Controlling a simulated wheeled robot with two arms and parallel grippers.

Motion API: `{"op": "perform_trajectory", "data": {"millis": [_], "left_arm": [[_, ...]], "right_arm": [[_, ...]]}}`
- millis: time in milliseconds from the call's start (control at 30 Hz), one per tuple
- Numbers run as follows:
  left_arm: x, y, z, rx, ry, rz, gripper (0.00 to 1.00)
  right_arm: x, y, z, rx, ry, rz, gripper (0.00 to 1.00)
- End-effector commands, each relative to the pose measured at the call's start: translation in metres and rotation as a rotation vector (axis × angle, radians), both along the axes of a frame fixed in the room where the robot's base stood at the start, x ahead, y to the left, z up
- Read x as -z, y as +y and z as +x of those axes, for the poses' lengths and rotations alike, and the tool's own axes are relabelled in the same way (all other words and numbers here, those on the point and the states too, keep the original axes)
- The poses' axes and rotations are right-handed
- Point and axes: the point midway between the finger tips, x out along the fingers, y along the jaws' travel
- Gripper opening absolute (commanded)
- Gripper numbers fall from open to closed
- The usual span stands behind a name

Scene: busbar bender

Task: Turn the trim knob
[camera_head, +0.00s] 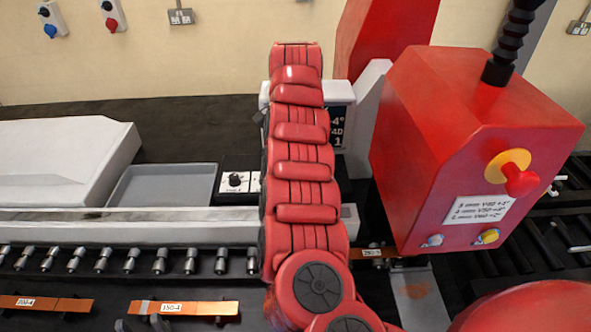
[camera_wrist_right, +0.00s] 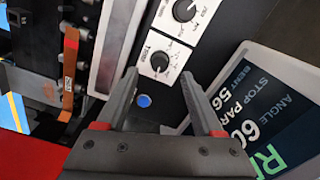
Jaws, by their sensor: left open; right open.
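Two black knobs on white dial plates sit on a dark panel. In the right wrist view the nearer knob (camera_wrist_right: 160,62) lies just beyond and between my right fingertips (camera_wrist_right: 158,76), and the other knob (camera_wrist_right: 186,10) is farther up. The labels are too small for me to tell which is the trim knob. My right gripper is open and empty, with no visible contact. In the head view one knob (camera_head: 235,179) shows left of my red arm, which hides the right gripper. Grey tips at the bottom edge look like my left gripper (camera_head: 138,325), open and apart from the knobs.
A blue button (camera_wrist_right: 144,100) is below the nearer knob, and a display (camera_wrist_right: 262,110) stands close on the right. A red machine head (camera_head: 450,150) stands right of my arm. A grey tray (camera_head: 165,185) and copper bars (camera_head: 185,308) are to the left.

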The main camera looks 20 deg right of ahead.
Motion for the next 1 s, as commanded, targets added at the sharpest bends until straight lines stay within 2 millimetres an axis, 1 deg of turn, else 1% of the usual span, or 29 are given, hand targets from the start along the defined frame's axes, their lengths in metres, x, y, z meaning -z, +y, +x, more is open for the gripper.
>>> {"op": "perform_trajectory", "data": {"millis": [33,67,100,167,200,400,500,600,700,1000], "left_arm": [[0.003,0.0,0.0,0.0,0.0,0.0,0.5],[0.002,0.0,0.0,0.0,0.0,0.0,0.5],[-0.011,0.0,0.0,0.0,0.001,0.0,0.5],[-0.019,0.0,0.0,0.0,0.0,0.0,0.5],[-0.033,0.0,0.0,0.0,0.0,0.0,0.5],[-0.071,0.0,0.0,0.0,0.0,0.0,0.5],[-0.084,0.0,0.0,0.0,0.0,0.0,0.5],[-0.093,0.0,0.0,0.0,0.0,0.0,0.5],[-0.097,0.0,0.0,0.0,0.0,0.0,0.5],[-0.097,0.0,0.0,0.0,0.0,0.0,0.5]], "right_arm": [[-0.009,0.001,0.0,-0.001,-0.004,0.004,0.69],[-0.016,0.0,0.0,-0.002,-0.003,0.003,0.69],[-0.034,-0.001,0.0,-0.001,-0.002,0.002,0.69],[-0.052,0.0,0.0,-0.003,-0.005,0.0,0.69],[-0.064,0.0,0.0,-0.002,-0.003,-0.001,0.69],[-0.1,0.0,0.0,-0.001,-0.001,-0.001,0.69],[-0.113,0.0,0.0,-0.001,0.0,-0.001,0.69],[-0.121,0.0,0.0,-0.001,0.0,-0.001,0.69],[-0.125,0.0,0.0,-0.001,0.0,-0.001,0.69],[-0.125,0.0,0.0,-0.001,0.0,-0.001,0.69]]}}
